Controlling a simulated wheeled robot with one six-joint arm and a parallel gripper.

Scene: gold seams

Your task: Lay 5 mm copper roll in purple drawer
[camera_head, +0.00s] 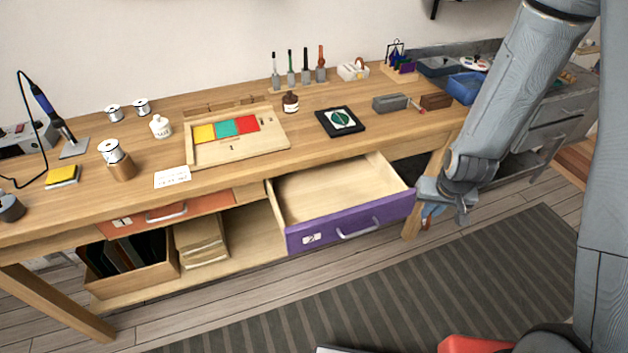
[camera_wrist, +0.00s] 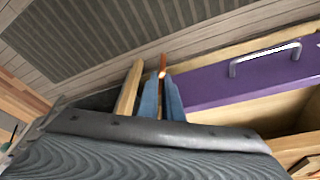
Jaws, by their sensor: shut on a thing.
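The purple drawer (camera_head: 349,222) is pulled out from under the workbench, and its visible pale wooden inside is empty. It also shows in the wrist view (camera_wrist: 215,88), with its metal handle. My gripper (camera_head: 432,217) is just right of the drawer's front corner, outside the drawer. In the wrist view its two blue fingers (camera_wrist: 162,82) are shut on a small, thin copper-coloured thing (camera_wrist: 163,60), seen nearly edge-on, which looks like the copper roll. Its width cannot be read. In the head view it is too small to tell clearly.
The workbench (camera_head: 330,158) carries solder spools, bottles, a wooden tray with coloured glass and a black board (camera_head: 340,121). An orange drawer (camera_head: 170,211) is shut at left. A table leg (camera_head: 420,212) stands close to my gripper. Striped mat (camera_head: 420,290) below.

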